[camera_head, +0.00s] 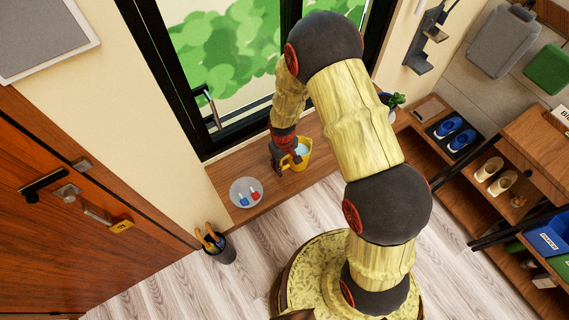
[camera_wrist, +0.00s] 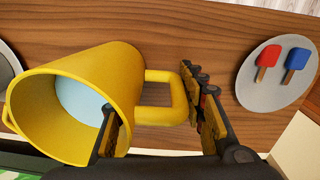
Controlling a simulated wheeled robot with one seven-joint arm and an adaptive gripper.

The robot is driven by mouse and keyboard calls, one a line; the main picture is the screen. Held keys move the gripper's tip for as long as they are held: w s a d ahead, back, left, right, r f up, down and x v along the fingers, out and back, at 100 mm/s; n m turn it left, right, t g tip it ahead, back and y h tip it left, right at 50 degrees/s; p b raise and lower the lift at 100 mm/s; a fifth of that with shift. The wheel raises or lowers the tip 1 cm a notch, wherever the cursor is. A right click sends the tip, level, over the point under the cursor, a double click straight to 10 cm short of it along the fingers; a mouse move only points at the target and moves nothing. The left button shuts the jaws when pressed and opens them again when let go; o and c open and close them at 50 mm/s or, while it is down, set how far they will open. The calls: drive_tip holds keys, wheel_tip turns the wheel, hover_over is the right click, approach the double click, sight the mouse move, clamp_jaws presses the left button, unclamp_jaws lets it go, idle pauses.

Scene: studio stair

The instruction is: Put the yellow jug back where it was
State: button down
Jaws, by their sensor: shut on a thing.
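The yellow jug (camera_head: 304,157) is at the wooden ledge below the window, right of a round grey plate. In the wrist view the jug (camera_wrist: 95,62) shows its open mouth, with a pale blue inside, and its handle points right towards the plate. My gripper (camera_head: 282,158) is at the jug's left side. In the wrist view my gripper (camera_wrist: 152,95) has one finger over the jug's mouth and the other beyond the handle, and it is shut on the jug. I cannot tell whether the jug's base touches the ledge.
The grey plate (camera_head: 241,187) holds a red and a blue lolly-shaped piece. A potted plant (camera_head: 396,100) stands further right along the ledge. A dark bin (camera_head: 222,249) stands on the floor at left. A shoe rack (camera_head: 480,205) is at right. Bare ledge (camera_head: 330,172) shows right of the jug.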

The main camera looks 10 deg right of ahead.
drive_tip(key=shift+f, duration=0.15)
drive_tip(key=c, duration=1.1)
unclamp_jaws()
wheel_tip(320, 180, up, 12)
drive_tip(key=shift+s+a+r+b, duration=0.1)
drive_tip(key=shift+a+r+b, duration=0.1)
drive_tip(key=shift+b, duration=0.3)
drive_tip(key=s+d+r+m+t, duration=0.15)
drive_tip(key=s+r, duration=0.25)
drive_tip(key=r, duration=0.5)
drive_tip(key=s+d+r+m+t, duration=0.1)
drive_tip(key=s+d+r, duration=0.15)
drive_tip(key=r, duration=0.65)
drive_tip(key=s+d+r+m+t, duration=0.1)
drive_tip(key=s+r, duration=0.3)
drive_tip(key=r, duration=0.5)
drive_tip(key=shift+m+t, duration=0.65)
drive_tip(key=shift+t, duration=0.3)
drive_tip(key=s+r, duration=0.1)
drive_tip(key=s, duration=0.2)
drive_tip(key=s+d+r, duration=0.1)
drive_tip(key=s+r, duration=0.1)
drive_tip(key=s, duration=0.1)
drive_tip(key=s+r, duration=0.2)
drive_tip(key=s, duration=0.1)
drive_tip(key=shift+s+d, duration=0.15)
drive_tip(key=shift+s, duration=0.2)
